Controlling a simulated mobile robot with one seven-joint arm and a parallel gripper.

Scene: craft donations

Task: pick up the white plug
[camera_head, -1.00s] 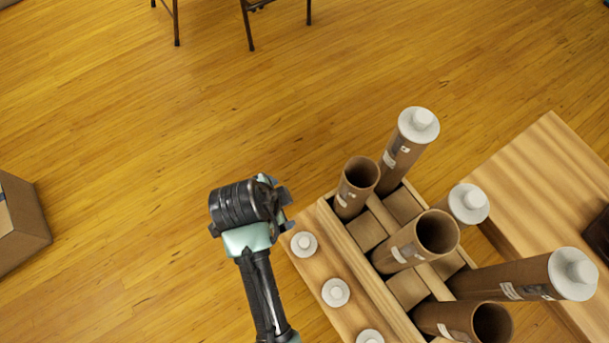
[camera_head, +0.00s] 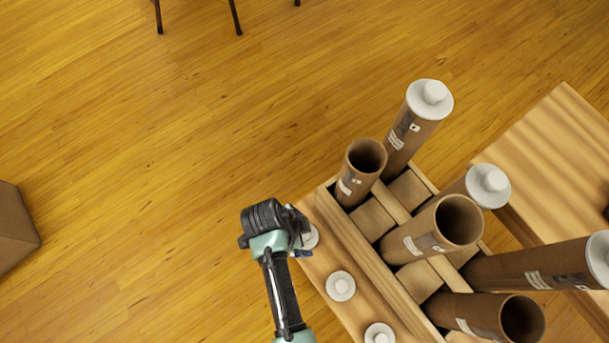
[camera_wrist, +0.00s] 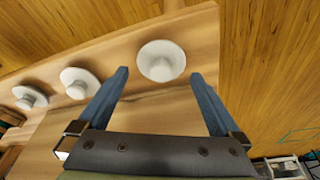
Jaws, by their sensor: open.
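Three white plugs lie on the wooden ledge in front of the tube rack. The far one (camera_head: 311,238) is partly hidden by my gripper (camera_head: 299,240) in the head view. The middle plug (camera_head: 340,286) and the near plug (camera_head: 379,334) are clear of it. In the wrist view my gripper (camera_wrist: 163,88) is open and empty. Its two blue fingers point toward the far plug (camera_wrist: 161,61), which shows between and just beyond their tips. The other two plugs (camera_wrist: 79,83) (camera_wrist: 29,97) lie left of the fingers there.
The wooden rack (camera_head: 352,240) holds several brown tubes, some open, such as one brown tube (camera_head: 360,172), and some capped white, such as a tall one (camera_head: 417,118). A wooden table (camera_head: 550,150) stands right. A cardboard box (camera_head: 14,225) sits far left on open floor.

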